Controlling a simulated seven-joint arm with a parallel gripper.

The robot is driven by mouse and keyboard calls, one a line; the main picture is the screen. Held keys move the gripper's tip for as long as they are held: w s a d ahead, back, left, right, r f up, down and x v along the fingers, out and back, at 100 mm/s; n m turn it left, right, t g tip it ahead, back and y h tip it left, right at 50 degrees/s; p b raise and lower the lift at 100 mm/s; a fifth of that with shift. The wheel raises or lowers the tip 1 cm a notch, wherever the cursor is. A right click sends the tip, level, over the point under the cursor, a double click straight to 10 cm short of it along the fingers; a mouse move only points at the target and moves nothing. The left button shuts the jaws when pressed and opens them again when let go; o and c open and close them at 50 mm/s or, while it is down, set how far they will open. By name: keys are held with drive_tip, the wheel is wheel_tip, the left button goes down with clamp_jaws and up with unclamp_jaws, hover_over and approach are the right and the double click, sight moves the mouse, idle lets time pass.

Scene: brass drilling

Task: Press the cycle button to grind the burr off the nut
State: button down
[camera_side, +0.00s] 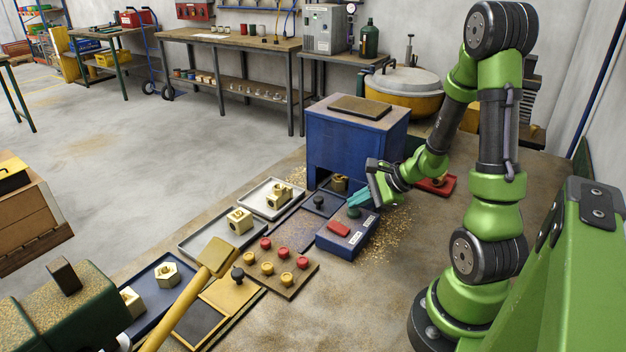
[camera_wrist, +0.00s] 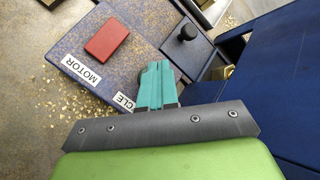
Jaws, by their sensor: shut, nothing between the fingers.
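The fingers (camera_wrist: 155,72) point over the box. A brass nut (camera_side: 339,183) sits at the blue cabinet's opening.
The blue cabinet (camera_side: 355,140) stands close behind my gripper. A black knob (camera_wrist: 188,32) on a blue plate is beside the box. Trays with brass parts (camera_side: 240,221) and a board of red and yellow knobs (camera_side: 290,283) lie to the left. Brass chips litter the mat.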

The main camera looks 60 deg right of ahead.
sight(358, 213)
drive_tip(key=shift+f, duration=0.5)
idle(0.5)
drive_tip(key=shift+r, duration=0.95)
drive_tip(key=shift+r, duration=2.5)
drive_tip(key=shift+s+a+f, duration=0.15)
drive_tip(key=s+a+r+n+g, duration=0.1)
drive_tip(key=s+a+r+n, duration=0.1)
drive_tip(key=a+r+n, duration=0.4)
drive_tip(key=s+a+r+n, duration=0.3)
drive_tip(key=a+r+n, duration=0.4)
drive_tip(key=a+n, duration=0.6)
drive_tip(key=shift+s+a+n+g, duration=0.15)
drive_tip(key=shift+a+n+g, duration=0.2)
drive_tip(key=shift+n, duration=0.45)
